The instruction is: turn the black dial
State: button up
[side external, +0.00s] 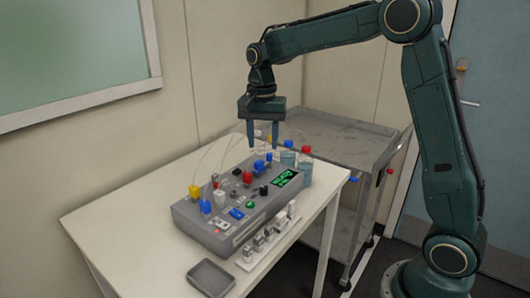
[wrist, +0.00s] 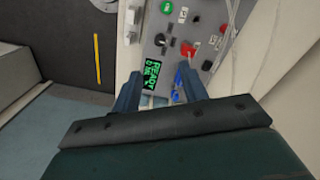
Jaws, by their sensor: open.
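The control box (side external: 190,222) is grey and sits on the white table. Several black knobs are on its top. One black dial (side external: 264,190) is beside the lit green display (side external: 286,179); in the wrist view this dial (wrist: 160,41) shows a light pointer mark. Another black knob (wrist: 207,65) is past the red knob (wrist: 188,49). My gripper (side external: 263,146) is open and empty, pointing down above the display end of the box. In the wrist view its fingertips (wrist: 158,84) flank the display.
Blue, yellow and red fittings (side external: 205,207) with thin clear tubes rise from the box. Capped bottles (side external: 305,172) stand at its right end. A white rack (side external: 262,245) and a grey tray (side external: 210,278) are in front. A metal cart (side external: 345,145) stands behind the table.

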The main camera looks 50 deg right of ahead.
aim_at(264, 187)
jog(key=shift+f, duration=0.1)
notch_tip(264, 187, down, 14)
jog(key=shift+s+r, duration=0.1)
jog(key=shift+r, duration=0.05)
dwell(0.8)
jog(key=shift+c, duration=0.2)
grip_shut()
